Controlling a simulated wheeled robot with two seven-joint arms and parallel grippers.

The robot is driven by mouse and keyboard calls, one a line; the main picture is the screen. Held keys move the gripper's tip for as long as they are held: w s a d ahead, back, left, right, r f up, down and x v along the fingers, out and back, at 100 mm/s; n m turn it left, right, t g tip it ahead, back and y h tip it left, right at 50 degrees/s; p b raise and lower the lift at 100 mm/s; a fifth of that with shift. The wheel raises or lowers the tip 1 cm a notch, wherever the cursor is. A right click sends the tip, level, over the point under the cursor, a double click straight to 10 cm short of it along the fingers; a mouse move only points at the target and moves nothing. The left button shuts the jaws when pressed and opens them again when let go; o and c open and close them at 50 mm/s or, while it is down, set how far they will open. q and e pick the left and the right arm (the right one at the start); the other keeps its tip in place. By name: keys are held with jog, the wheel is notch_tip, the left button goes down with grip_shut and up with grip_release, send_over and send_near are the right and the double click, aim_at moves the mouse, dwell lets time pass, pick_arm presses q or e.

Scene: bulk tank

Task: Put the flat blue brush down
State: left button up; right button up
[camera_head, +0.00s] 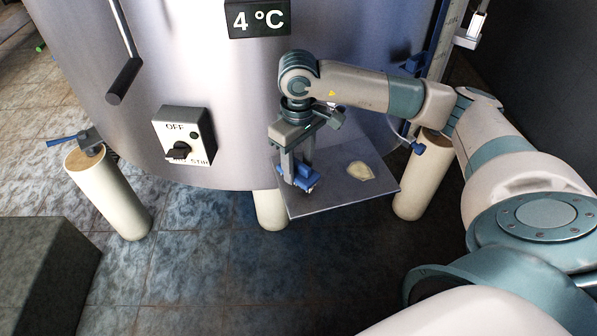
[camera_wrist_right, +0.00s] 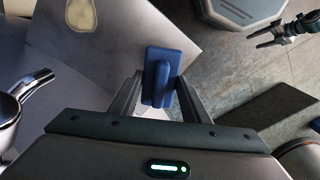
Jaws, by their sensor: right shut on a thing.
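The flat blue brush (camera_head: 305,180) is in my right gripper (camera_head: 298,176), close over the left part of a small grey shelf (camera_head: 335,198) on the tank's front. In the right wrist view, the blue brush (camera_wrist_right: 161,72) sits between the two fingers of the right gripper (camera_wrist_right: 158,95), which are shut on its raised grip. The shelf (camera_wrist_right: 135,25) lies behind the brush there. I cannot tell whether the brush touches the shelf. What seems to be my left gripper (camera_wrist_right: 284,34) shows at the upper right of the right wrist view, its fingers apart.
A pale, flat piece (camera_head: 359,171) lies on the shelf's right part. The steel tank (camera_head: 220,80) stands behind, with a switch box (camera_head: 184,136) and a 4 °C display (camera_head: 258,18). Pale legs (camera_head: 108,192) support it. A dark block (camera_head: 45,270) stands at lower left.

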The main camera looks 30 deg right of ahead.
aim_at(299, 174)
notch_tip(299, 174, down, 3)
jog(key=shift+r+p, duration=0.1)
jog(key=shift+p, duration=0.2)
pick_arm(q)
jog(key=shift+w+d+r+t, duration=0.15)
jog(key=shift+d+r+t, duration=0.1)
jog(key=shift+d+t, duration=0.05)
pick_arm(e)
jog(key=shift+f, duration=0.25)
jog(key=shift+b, duration=0.3)
jog(key=o, duration=1.2)
jog(key=shift+c, duration=0.2)
pick_arm(q)
jog(key=shift+w, duration=0.15)
jog(key=shift+a+r+p, duration=0.1)
jog(key=shift+r+p, duration=0.1)
jog(key=shift+p, duration=0.1)
pick_arm(e)
jog(key=shift+r, duration=0.15)
